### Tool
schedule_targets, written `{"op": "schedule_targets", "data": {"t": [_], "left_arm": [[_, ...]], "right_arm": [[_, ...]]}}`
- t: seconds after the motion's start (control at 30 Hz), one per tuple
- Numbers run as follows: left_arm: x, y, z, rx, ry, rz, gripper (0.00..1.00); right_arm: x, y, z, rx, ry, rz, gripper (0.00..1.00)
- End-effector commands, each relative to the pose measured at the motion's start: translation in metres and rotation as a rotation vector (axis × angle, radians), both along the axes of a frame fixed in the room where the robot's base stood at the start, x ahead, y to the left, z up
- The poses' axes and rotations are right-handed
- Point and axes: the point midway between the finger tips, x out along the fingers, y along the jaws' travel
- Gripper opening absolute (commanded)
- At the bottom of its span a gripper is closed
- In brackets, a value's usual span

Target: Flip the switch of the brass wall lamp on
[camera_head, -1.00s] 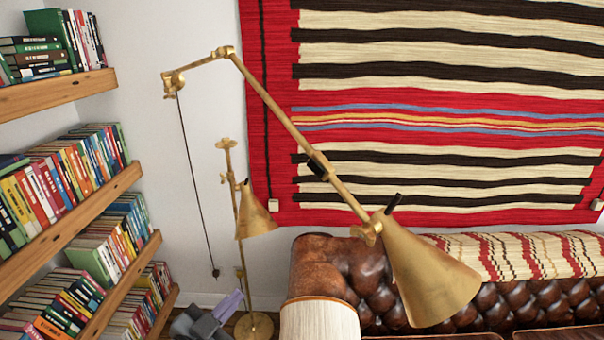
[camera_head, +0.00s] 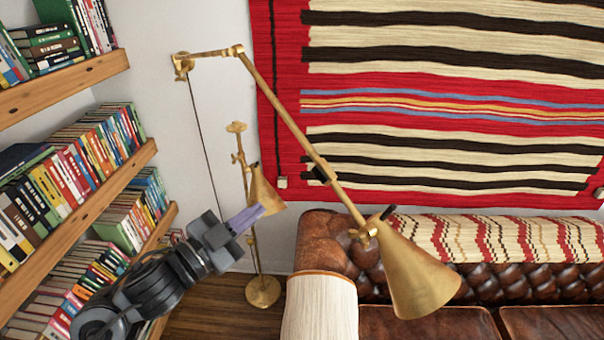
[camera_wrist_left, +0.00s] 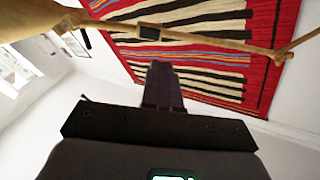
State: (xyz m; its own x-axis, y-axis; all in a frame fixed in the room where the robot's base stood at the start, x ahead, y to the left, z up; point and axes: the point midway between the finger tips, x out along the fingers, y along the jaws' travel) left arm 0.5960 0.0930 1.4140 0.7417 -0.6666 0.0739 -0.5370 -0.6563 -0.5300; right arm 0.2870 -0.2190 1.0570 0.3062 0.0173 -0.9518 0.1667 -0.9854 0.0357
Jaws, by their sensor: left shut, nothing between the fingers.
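The brass wall lamp (camera_head: 285,115) reaches from its wall mount at the upper left, along a jointed arm, to a cone shade (camera_head: 412,272) above the sofa. A small black lever (camera_head: 388,212), apparently the switch, sticks up at the top of the shade. A black piece (camera_head: 322,173) sits midway on the arm. My left gripper (camera_head: 262,210) is shut and empty, left of the shade and apart from the lamp in the picture. In the left wrist view, its closed fingers (camera_wrist_left: 161,66) point toward the rug below the lamp arm (camera_wrist_left: 205,36). My right gripper is out of view.
A smaller brass floor lamp (camera_head: 264,290) stands behind my left gripper, partly covered by it. Bookshelves (camera_head: 75,205) line the left side.

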Motion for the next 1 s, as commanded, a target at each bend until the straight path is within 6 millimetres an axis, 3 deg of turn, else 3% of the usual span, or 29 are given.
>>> {"op": "schedule_targets", "data": {"t": [0.37,1.0], "left_arm": [[0.012,-0.01,0.003,-0.004,0.001,0.001,0.0],[0.09,-0.081,0.011,-0.001,0.001,0.0,0.0]], "right_arm": [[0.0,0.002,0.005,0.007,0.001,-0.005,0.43],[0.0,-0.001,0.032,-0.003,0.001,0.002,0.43]]}}
